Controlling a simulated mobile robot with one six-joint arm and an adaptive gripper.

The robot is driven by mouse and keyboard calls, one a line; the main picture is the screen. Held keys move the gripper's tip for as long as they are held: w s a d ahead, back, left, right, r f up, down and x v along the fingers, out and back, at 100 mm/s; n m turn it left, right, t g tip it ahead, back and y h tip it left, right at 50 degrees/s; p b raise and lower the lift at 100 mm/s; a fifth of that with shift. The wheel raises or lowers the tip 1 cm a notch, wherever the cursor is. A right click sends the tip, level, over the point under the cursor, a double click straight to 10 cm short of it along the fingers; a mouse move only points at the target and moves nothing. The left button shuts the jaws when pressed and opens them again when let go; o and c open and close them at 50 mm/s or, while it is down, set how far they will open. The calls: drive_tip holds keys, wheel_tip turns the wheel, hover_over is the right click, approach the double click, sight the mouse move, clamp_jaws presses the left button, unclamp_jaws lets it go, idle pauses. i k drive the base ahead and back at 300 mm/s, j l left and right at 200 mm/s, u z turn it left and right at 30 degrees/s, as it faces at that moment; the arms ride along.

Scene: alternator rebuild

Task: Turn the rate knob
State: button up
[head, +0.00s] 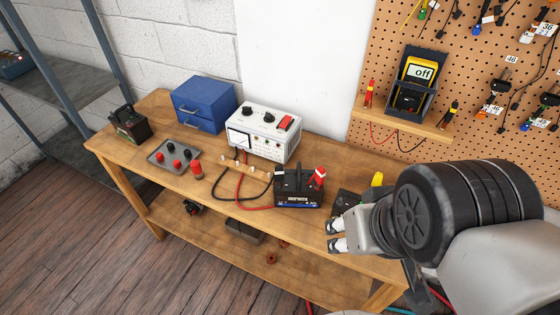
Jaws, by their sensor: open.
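A white instrument box (262,138) with a meter on its front stands at the back of the wooden bench. Its sloped top carries a left black knob (247,112), a right black knob (268,118) and a red switch (286,122). Labels are too small to read, so I cannot tell which is the rate knob. My gripper (334,236) is open and empty at the front right of the bench, well to the right of and nearer than the box. It touches neither knob.
A black battery (298,200) with a red clamp (319,176) stands between gripper and box. Red and black cables lie on the bench. A blue drawer box (203,103), grey tray (176,155) and another battery (129,125) are left. A yellow meter (418,72) sits on a shelf.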

sight(247, 111)
drive_tip(key=i+j+z, duration=0.15)
drive_tip(key=i+j, duration=0.2)
drive_tip(key=i+j+z, duration=0.1)
drive_tip(key=i+j, duration=0.25)
drive_tip(key=j, duration=0.1)
